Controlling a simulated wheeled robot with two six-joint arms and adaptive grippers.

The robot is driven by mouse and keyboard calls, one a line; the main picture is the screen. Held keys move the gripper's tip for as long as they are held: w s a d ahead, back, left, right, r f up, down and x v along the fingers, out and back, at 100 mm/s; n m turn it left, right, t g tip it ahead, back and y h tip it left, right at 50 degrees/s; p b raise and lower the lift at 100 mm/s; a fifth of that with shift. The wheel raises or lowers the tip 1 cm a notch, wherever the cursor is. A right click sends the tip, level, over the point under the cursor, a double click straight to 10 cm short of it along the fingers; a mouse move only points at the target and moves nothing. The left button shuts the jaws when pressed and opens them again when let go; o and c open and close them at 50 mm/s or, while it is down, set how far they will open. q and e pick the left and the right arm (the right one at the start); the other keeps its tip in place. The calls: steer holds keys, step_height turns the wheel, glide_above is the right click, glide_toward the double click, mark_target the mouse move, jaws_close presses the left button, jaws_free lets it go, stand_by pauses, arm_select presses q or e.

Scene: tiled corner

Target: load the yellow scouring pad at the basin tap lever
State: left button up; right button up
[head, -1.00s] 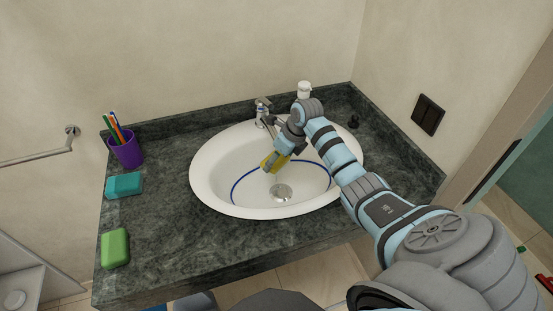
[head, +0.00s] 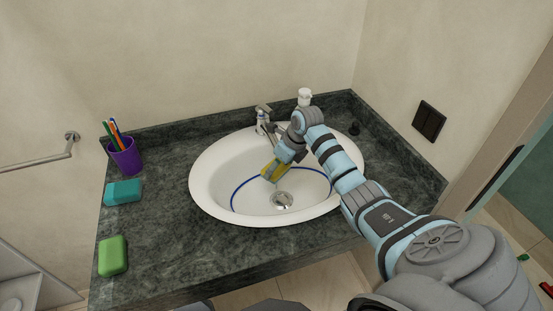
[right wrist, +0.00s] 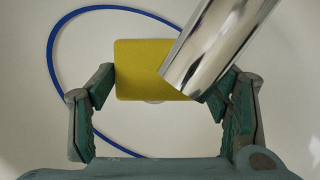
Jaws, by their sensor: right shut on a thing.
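The yellow scouring pad (head: 269,172) is in my right gripper (head: 276,168), above the inside of the white basin. In the right wrist view the pad (right wrist: 146,68) spans between the two fingers of the right gripper (right wrist: 165,82), which is shut on it. The chrome tap (head: 263,120) stands at the basin's back rim with its lever (head: 264,107) on top. A chrome cylinder of the tap (right wrist: 218,42) crosses in front of the pad's right side in the right wrist view; contact cannot be told. My left gripper is not in view.
The white basin (head: 205,180) has a drain (head: 282,200) and a blue curved line inside. On the dark counter (head: 165,240) are a purple cup (head: 125,157) with brushes, a teal block (head: 123,192) and a green block (head: 113,256). A white bottle (head: 304,97) stands behind my right wrist.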

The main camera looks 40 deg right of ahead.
steer(key=s+a+p, duration=0.4)
steer(key=shift+s+a+r+p, duration=0.15)
steer(key=shift+s+p, duration=0.15)
stand_by(1.1)
steer(key=s+a+r+p, duration=0.2)
steer(key=s+a+r, duration=0.1)
steer(key=r, duration=0.1)
steer(key=shift+s+a, duration=0.2)
steer(key=shift+s, duration=0.1)
